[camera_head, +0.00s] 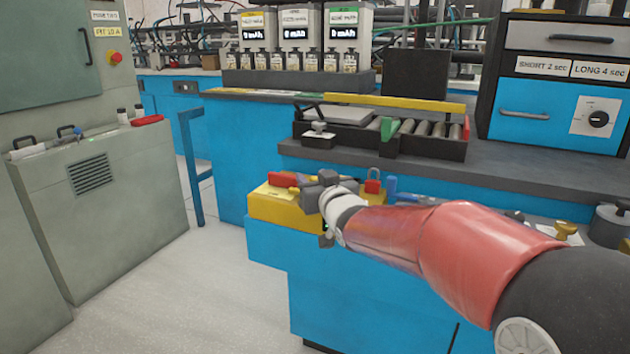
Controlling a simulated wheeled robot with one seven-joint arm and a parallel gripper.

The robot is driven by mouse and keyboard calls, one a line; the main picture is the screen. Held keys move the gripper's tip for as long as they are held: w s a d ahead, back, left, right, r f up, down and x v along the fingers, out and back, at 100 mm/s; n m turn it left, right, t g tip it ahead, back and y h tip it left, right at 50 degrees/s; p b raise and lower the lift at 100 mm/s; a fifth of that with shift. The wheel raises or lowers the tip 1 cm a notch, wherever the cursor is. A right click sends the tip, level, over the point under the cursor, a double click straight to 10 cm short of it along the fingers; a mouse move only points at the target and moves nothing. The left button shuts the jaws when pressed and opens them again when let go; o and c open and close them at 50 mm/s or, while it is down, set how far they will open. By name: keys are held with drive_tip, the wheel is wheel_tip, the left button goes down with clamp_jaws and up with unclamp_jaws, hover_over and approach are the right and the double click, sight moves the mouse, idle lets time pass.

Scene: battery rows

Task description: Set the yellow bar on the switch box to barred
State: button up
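A yellow box (285,211), which appears to be the switch box, sits on the low blue bench front at the centre. A red part (282,179) with a small yellow piece beside it shows on its top left. My gripper (318,192) is over the box's top, seen from behind, and my wrist covers much of the box's middle. I cannot tell whether the fingers touch anything or are open. The yellow bar's position cannot be made out for certain. A red padlock (372,186) stands at the box's right end, beyond my wrist.
Behind is a dark shelf with a tray of cylinders (432,128) and a long yellow strip (395,102). Blue tools (410,196) lie right of the box. A grey cabinet (105,215) stands left. The floor between (165,290) is clear.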

drive_tip(key=v, duration=0.7)
drive_tip(key=shift+s+d+b, duration=0.2)
drive_tip(key=shift+s+b, duration=0.1)
drive_tip(key=shift+s, duration=0.05)
drive_tip(key=shift+o, duration=0.2)
